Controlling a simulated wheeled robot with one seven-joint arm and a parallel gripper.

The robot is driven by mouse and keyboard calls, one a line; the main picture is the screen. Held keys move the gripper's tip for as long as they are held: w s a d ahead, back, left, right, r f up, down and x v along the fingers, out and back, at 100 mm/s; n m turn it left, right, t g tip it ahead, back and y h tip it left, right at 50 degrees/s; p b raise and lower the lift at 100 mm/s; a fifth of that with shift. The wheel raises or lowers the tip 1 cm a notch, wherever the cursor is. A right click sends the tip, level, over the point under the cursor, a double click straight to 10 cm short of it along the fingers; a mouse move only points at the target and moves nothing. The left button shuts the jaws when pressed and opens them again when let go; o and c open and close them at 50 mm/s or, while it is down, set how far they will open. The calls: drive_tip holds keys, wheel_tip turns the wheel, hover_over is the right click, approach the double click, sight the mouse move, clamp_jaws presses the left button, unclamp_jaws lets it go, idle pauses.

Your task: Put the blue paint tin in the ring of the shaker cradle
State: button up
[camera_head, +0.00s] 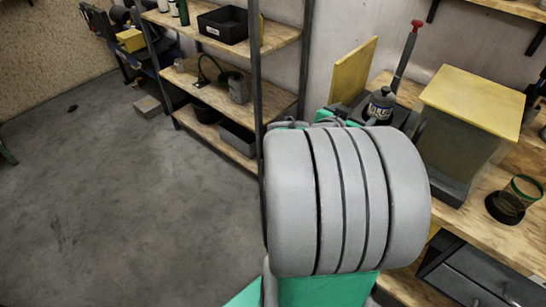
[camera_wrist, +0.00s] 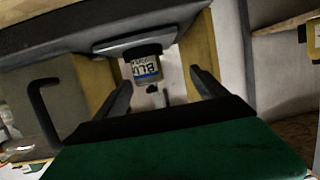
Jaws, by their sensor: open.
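In the head view the gripper is mostly hidden behind my arm. A green ring on a dark round base (camera_head: 522,188), probably the shaker cradle, stands at the bench's right; its ring looks empty.
A yellow-topped box (camera_head: 472,98) stands right of the tin. An upright yellow board (camera_head: 352,72) and a red-topped lever (camera_head: 408,52) are behind it. Grey drawers (camera_head: 470,280) are under the bench (camera_head: 478,215). Shelving (camera_head: 262,85) stands left; the floor (camera_head: 110,200) is largely clear.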

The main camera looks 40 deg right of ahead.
drive_tip(key=w+a+f+n+t+y, duration=0.1)
drive_tip(key=w+a+f+n+y, duration=0.2)
drive_tip(key=a, duration=0.5)
drive_tip(key=w+a+f+n+t+y, duration=0.1)
drive_tip(key=w+a+n+y, duration=0.15)
drive_tip(key=w+a, duration=0.4)
drive_tip(key=w+a+f+n+t+y, duration=0.1)
drive_tip(key=w+a+f+n+y, duration=0.15)
drive_tip(key=a, duration=0.65)
drive_tip(key=s+a+n+g+y, duration=0.1)
drive_tip(key=s+a+n+y, duration=0.2)
drive_tip(key=a, duration=0.7)
drive_tip(key=s+a+n+g+y, duration=0.2)
drive_tip(key=s+a+n+y, duration=0.1)
drive_tip(key=a, duration=0.6)
drive_tip(key=shift+s+a+f+n, duration=0.25)
drive_tip(key=shift+s+a+n, duration=0.15)
drive_tip(key=shift+n, duration=0.4)
drive_tip(key=shift+d, duration=0.1)
